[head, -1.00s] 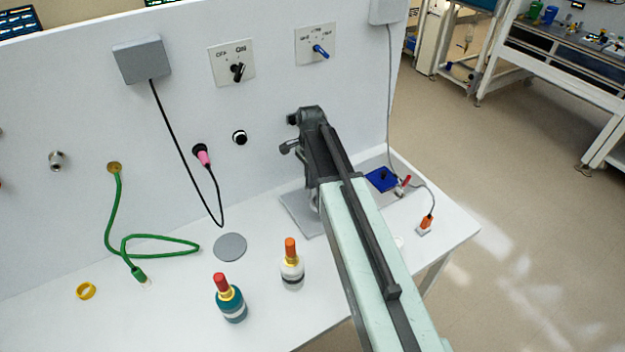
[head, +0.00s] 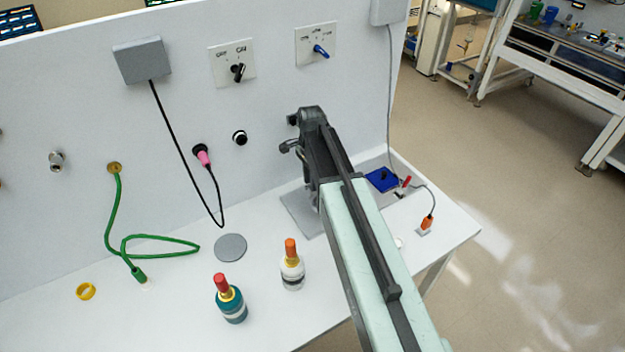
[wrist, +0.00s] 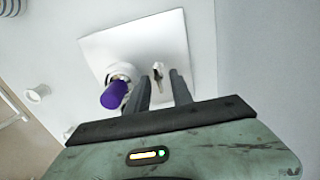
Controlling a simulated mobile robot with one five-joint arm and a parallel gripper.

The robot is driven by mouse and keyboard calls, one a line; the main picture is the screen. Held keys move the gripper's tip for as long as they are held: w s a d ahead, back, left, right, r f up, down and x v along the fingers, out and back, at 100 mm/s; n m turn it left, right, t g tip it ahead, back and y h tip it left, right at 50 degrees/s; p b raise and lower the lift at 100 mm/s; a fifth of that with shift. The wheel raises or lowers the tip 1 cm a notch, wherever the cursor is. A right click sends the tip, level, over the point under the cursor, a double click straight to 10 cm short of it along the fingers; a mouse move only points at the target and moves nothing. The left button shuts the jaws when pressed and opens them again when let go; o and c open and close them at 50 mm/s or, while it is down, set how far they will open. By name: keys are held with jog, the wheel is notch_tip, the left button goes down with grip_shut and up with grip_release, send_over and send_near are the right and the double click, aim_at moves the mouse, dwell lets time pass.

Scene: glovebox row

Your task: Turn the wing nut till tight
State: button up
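In the wrist view, a white square plate (wrist: 112,47) carries a round white fitting with a purple cylinder (wrist: 114,95). Beside it is a small pale metal piece (wrist: 157,68), which looks like the wing nut. My gripper (wrist: 159,76) has its two dark fingers apart, with the small piece showing in the gap near the fingertips. I cannot tell how deep it sits between them; no contact is clear. In the head view, my gripper end (head: 297,148) is near the wall panel, and my arm hides the plate and nut.
A teal bottle (head: 231,302) and a white bottle (head: 292,272) stand on the bench left of my arm. A green hose (head: 160,238) and yellow ring (head: 86,291) lie further left. A blue pad (head: 380,180) lies to the right. The wall has switches and cables.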

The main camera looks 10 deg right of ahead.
notch_tip(320, 180, up, 8)
jog(key=p, duration=0.8)
jog(key=shift+f, duration=0.1)
jog(key=shift+s, duration=0.2)
jog(key=s+n, duration=1.3)
jog(key=n, duration=0.1)
jog(key=shift+n, duration=0.3)
jog(key=f+b, duration=0.1)
jog(key=s+f+b, duration=0.1)
jog(key=f+b, duration=0.3)
jog(key=shift+s+d+f, duration=0.1)
jog(key=shift+s+d, duration=0.15)
